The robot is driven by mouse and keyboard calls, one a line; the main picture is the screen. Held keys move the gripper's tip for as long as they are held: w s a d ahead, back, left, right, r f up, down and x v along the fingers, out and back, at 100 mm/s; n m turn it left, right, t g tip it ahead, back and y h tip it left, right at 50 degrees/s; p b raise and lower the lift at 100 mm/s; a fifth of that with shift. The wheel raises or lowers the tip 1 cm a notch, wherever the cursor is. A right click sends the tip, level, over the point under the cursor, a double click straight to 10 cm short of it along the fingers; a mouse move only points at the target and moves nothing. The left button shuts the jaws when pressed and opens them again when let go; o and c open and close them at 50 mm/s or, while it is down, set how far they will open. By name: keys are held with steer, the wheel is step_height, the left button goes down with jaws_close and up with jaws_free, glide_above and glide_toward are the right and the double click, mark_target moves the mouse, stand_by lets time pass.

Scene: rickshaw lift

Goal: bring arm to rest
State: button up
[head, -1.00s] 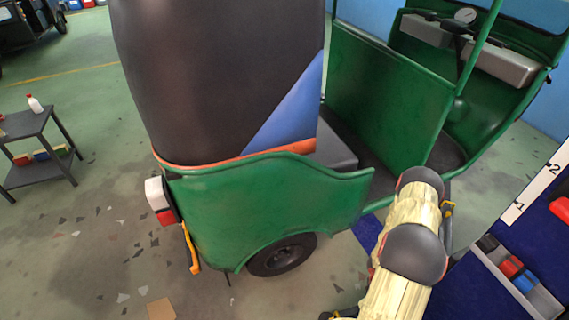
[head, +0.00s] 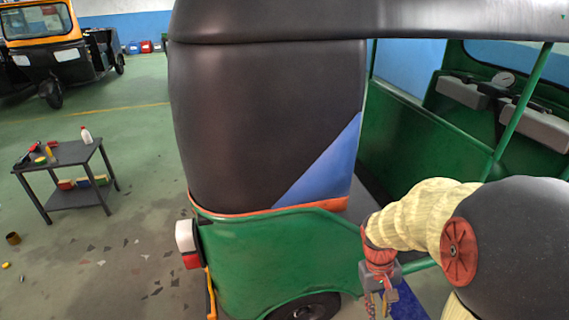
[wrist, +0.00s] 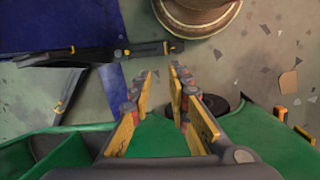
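My arm (head: 425,215), in a cream sleeve with dark joints, is bent at the right of the head view, in front of the green rickshaw (head: 270,255). My gripper (wrist: 163,76) points down in the wrist view, its yellow-padded fingers apart with nothing between them. In the wrist view the green bodywork (wrist: 70,150) lies below and around the fingers; I cannot tell the exact clearance.
A dark trolley (head: 75,155) with tools and a bottle stands at left on open floor. A yellow and black rickshaw (head: 45,35) is at the back left. A black frame with yellow parts (wrist: 95,55) lies over floor and blue mat (wrist: 60,22) in the wrist view.

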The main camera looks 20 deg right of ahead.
steer(key=a+r+n+t+y, duration=0.1)
steer(key=a+r+n+t, duration=0.2)
steer(key=a+r+t, duration=0.5)
steer(key=a+r+p, duration=0.1)
steer(key=a+r, duration=1)
steer(key=r, duration=0.2)
steer(key=shift+s+a+r, duration=0.25)
steer(key=shift+s, duration=0.1)
steer(key=shift+s, duration=0.1)
